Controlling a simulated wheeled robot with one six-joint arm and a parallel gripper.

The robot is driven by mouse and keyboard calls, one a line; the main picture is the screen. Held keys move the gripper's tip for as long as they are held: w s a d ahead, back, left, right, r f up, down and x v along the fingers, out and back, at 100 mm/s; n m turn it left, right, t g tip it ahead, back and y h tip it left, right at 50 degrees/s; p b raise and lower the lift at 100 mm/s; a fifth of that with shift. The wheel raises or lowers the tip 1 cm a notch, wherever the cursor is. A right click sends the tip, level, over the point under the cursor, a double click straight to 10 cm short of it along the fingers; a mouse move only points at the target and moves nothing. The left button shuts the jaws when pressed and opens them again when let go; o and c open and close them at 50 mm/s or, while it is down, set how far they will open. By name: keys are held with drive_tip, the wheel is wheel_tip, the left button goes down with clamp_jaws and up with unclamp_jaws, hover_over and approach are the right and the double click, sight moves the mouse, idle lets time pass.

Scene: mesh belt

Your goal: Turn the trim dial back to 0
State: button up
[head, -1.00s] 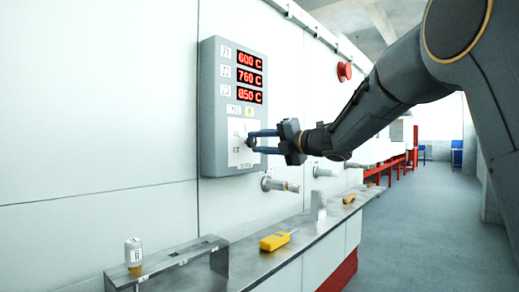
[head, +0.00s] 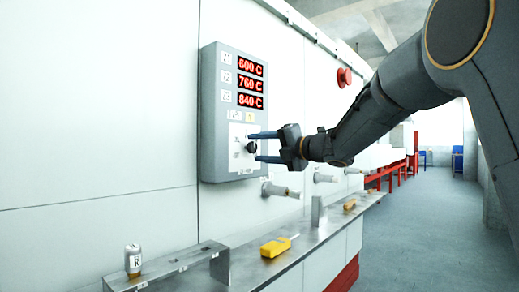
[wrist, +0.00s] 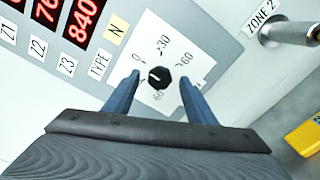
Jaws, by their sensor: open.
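The trim dial is a small black knob (head: 251,147) on a white plate of the grey control panel (head: 208,110). In the wrist view the dial (wrist: 159,78) has a white mark pointing roughly left. Printed around it are 0 at upper left, 30 at the top, 60 at right and a partly hidden label below. I cannot tell whether the mark lines up exactly with 0. My gripper (head: 255,147) is open, one finger on each side of the dial, with gaps to it. The red displays (head: 252,85) read 600 C, 760 C and 840 C.
Below the panel is a metal ledge (head: 306,240) with a yellow handheld tool (head: 276,247) and a small labelled bottle (head: 133,259). Metal fittings (head: 281,190) stick out of the wall near the panel. A red button (head: 344,77) is at upper right.

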drive_tip(key=v, duration=0.7)
drive_tip(key=shift+s+d, duration=0.15)
drive_tip(key=shift+d, duration=0.1)
